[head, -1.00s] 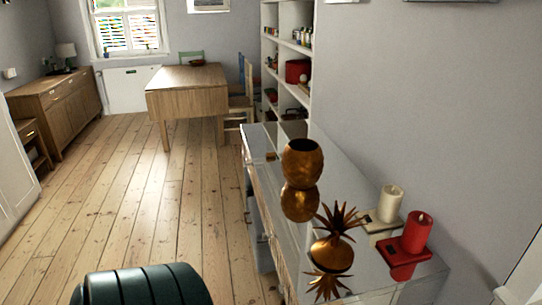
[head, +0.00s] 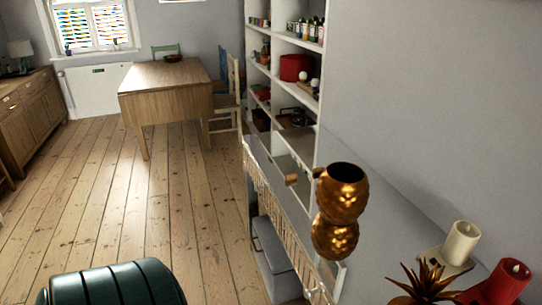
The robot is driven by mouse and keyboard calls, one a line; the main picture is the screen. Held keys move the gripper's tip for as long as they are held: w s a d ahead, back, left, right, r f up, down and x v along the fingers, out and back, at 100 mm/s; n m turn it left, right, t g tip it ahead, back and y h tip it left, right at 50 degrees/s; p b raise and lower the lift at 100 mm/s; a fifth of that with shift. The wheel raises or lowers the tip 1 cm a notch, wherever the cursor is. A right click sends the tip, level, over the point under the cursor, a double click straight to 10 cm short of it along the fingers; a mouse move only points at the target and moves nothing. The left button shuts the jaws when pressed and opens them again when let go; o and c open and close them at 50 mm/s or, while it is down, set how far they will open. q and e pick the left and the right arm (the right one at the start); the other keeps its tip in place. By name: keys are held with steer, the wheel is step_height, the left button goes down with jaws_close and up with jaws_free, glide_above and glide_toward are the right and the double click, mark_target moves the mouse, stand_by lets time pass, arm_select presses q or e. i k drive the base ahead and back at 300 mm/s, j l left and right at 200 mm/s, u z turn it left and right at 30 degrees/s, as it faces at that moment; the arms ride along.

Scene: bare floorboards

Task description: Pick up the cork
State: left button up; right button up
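A small brown piece (head: 291,180), which may be the cork, shows on the sideboard to the left of the golden pineapple-shaped vase (head: 342,193). It is too small to be sure. Another small brown bit (head: 318,172) shows right beside the vase. Neither of my grippers is in the head view, and nothing is seen held.
The long glossy-topped sideboard (head: 298,207) runs along the right wall. A cream candle (head: 460,243), a red candle (head: 507,283) and golden leaves (head: 424,283) stand at its near end. White shelves (head: 329,95) are behind. A wooden table (head: 165,84) stands further back. The floorboards (head: 120,200) are clear.

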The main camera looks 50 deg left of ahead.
mark_target(290, 177)
steer(key=j, duration=2.75)
